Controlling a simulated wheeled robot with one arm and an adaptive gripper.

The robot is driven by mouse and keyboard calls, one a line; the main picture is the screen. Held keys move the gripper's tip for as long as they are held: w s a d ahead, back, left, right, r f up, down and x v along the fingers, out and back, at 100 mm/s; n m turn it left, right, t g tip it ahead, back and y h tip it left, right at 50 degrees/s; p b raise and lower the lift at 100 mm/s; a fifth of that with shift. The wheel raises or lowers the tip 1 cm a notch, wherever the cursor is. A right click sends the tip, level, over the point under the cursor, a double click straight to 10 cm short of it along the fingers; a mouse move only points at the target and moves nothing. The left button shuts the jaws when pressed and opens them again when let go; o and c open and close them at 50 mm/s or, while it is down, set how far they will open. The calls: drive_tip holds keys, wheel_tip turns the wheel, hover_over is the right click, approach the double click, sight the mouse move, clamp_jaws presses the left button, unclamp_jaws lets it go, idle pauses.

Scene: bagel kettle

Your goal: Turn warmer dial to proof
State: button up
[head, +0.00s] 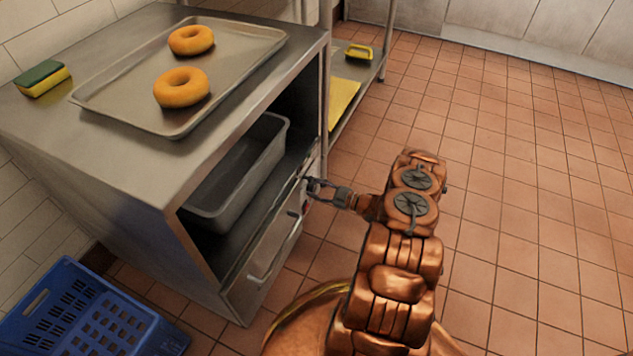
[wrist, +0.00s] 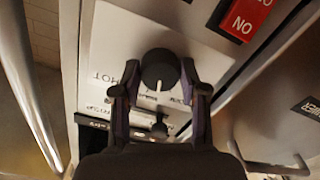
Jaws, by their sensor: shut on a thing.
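The warmer dial (wrist: 158,68) is a round black knob with a white pointer mark on a white label plate (wrist: 113,35) in the wrist view. Its mark points toward the bottom of the picture. Upside-down letters reading HOT stand to the left of the dial; other lettering is too small or covered to read. My gripper (wrist: 160,75) is shut on the dial, one finger on each side. In the head view my gripper (head: 312,186) is at the front of the steel warmer cabinet (head: 150,205), and the dial cannot be made out there.
A tray (head: 105,92) with two bagels (head: 182,88) and a sponge (head: 42,78) are on the cabinet top. A grey bin (head: 215,208) sits in the open bay above a drawer handle (head: 275,255). A blue crate (head: 75,315) is at lower left. The floor at right is clear.

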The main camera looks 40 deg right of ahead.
drive_tip(key=shift+a+r+n+p, duration=0.15)
drive_tip(key=shift+r+n+p, duration=0.2)
drive_tip(key=shift+n+p, duration=0.7)
drive_tip(key=shift+f+n+p, duration=0.15)
drive_tip(key=shift+n+p, duration=0.4)
drive_tip(key=shift+p, duration=0.3)
drive_tip(key=shift+f+n, duration=0.15)
drive_tip(key=shift+n, duration=1.55)
drive_tip(key=o, duration=1.1)
drive_tip(key=shift+o, duration=0.2)
drive_tip(key=v, duration=1.2)
